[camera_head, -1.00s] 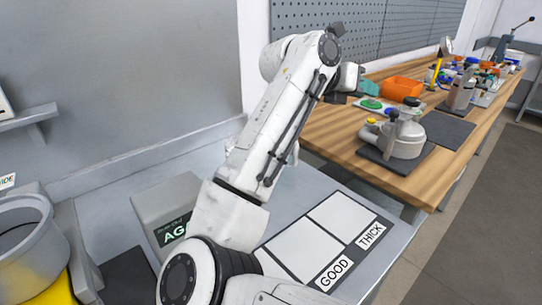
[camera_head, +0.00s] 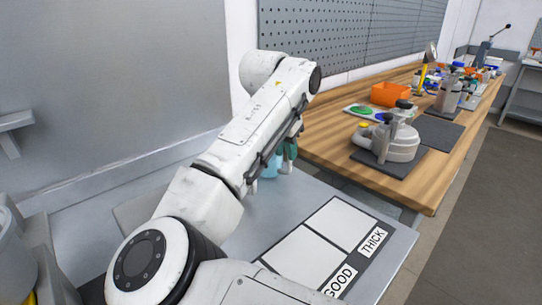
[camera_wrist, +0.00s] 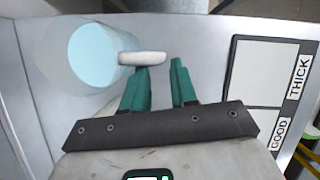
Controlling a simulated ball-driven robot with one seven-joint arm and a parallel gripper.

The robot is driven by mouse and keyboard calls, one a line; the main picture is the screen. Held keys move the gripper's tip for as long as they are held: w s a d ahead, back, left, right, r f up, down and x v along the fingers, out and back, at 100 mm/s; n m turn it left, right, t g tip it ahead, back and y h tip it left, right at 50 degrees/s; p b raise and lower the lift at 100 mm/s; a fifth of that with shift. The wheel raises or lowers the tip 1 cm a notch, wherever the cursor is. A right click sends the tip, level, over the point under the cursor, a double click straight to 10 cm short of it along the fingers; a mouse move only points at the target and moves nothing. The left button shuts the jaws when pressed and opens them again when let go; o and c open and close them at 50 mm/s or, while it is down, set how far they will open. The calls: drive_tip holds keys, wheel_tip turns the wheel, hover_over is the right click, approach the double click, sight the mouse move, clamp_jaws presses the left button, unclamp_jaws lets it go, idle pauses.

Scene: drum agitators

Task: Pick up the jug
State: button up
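The jug (camera_wrist: 92,55) is clear, with light blue contents and a pale handle (camera_wrist: 142,58) pointing right in the wrist view. It stands on the grey metal table. In the head view only a light blue bit of the jug (camera_head: 270,167) shows below my forearm. My gripper (camera_wrist: 160,72) has two teal fingers, open with a gap between them. The handle lies at the fingertips, its end near the gap; I cannot tell whether they touch. In the head view my gripper (camera_head: 290,152) is partly hidden behind my arm, beside the jug.
Right of the jug, the table has two white squares labelled GOOD (camera_head: 340,281) and THICK (camera_head: 373,241). Beyond it, a wooden bench (camera_head: 335,140) holds a grey pot (camera_head: 400,143), an orange bin (camera_head: 390,94) and several tools. A grey wall stands behind the table.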

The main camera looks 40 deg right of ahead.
drive_tip(key=x, duration=0.4)
drive_tip(key=shift+d+f, duration=0.1)
drive_tip(key=shift+f, duration=0.15)
clamp_jaws()
drive_tip(key=shift+r, duration=0.1)
